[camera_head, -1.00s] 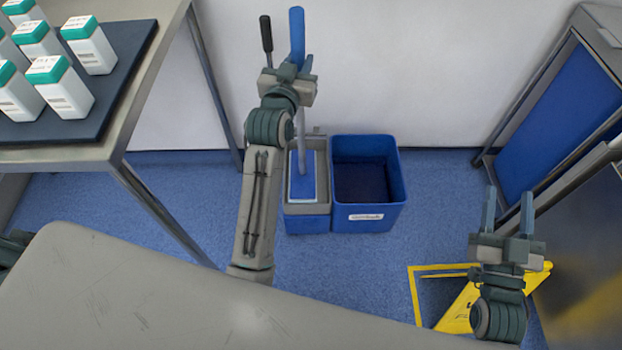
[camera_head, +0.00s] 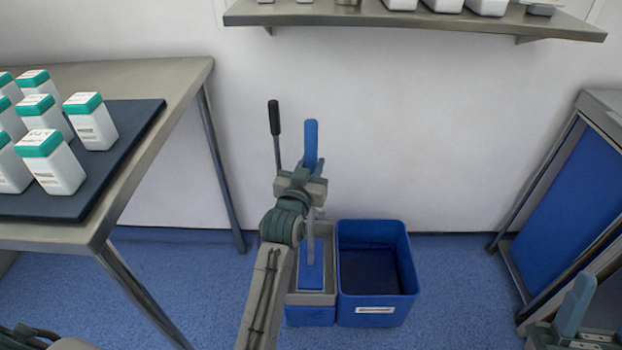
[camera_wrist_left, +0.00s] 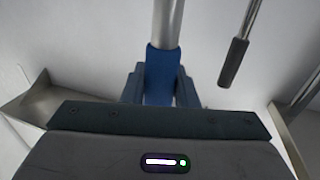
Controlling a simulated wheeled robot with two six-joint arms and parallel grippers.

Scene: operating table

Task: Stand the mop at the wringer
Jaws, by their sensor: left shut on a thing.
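The mop has a blue grip (camera_head: 311,140), a pale metal shaft and a flat blue head (camera_head: 312,276). Its head is at the grey wringer (camera_head: 328,243), and the shaft rises nearly upright. My left gripper (camera_head: 309,170) is shut on the blue grip, which also shows between its fingers in the left wrist view (camera_wrist_left: 160,75). A black-handled lever (camera_head: 274,118) stands just left of the grip; its lower end is hidden by my arm. My right gripper (camera_head: 597,300) is at the lower right edge, partly cut off, with its fingers apart and empty.
A blue bucket (camera_head: 400,257) stands right of the wringer. A steel table (camera_head: 184,84) with white bottles on a dark mat is at left. A wall shelf (camera_head: 420,19) is above, and a blue-panelled cart (camera_head: 571,211) at right. Floor right of the bucket is clear.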

